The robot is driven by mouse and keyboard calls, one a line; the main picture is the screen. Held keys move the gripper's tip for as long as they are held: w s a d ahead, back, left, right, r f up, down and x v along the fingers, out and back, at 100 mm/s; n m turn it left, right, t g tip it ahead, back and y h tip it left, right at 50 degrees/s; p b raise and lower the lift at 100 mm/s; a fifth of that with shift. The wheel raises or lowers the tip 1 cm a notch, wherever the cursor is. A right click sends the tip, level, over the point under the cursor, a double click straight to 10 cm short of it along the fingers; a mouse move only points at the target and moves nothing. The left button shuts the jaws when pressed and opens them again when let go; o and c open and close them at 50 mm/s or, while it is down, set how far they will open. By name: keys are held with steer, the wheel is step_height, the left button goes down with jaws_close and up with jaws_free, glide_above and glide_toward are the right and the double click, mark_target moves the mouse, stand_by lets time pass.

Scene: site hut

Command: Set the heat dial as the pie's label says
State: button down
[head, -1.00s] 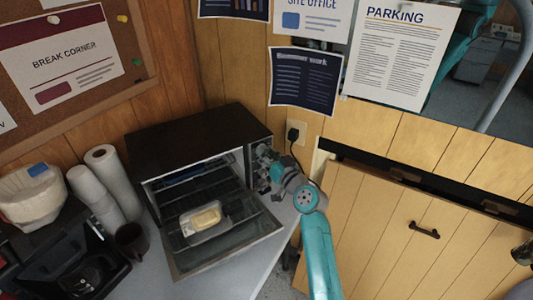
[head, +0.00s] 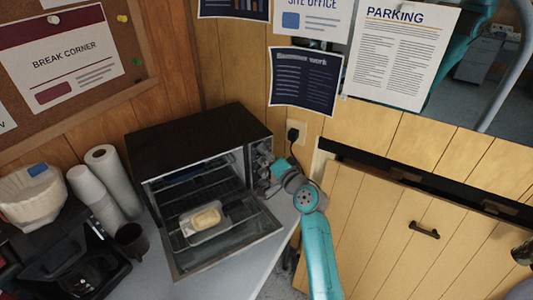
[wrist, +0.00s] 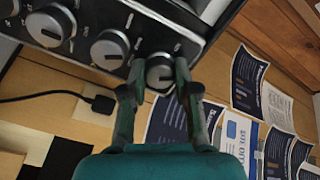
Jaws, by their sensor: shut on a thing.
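The toaster oven (head: 195,138) stands on the counter with its glass door down. A pale pie (head: 206,218) in a tray sits at its open front; I cannot read any label on it. Several round grey knobs run down the oven's right-hand panel. My gripper (wrist: 160,84) is shut on the end knob (wrist: 160,70), the one nearest the posters, with one finger on each side. A middle knob (wrist: 110,48) and another knob (wrist: 50,25) are free beside it. The panel print is too small to read. In the head view my gripper (head: 268,166) is partly hidden at the panel.
A black plug and cord (head: 293,135) are in the wall outlet close to my wrist. A wooden cabinet front (head: 400,215) is at right.

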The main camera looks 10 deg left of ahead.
steer(key=shift+m, duration=0.5)
steer(key=c, duration=0.9)
jaws_free()
steer(key=shift+o, duration=0.2)
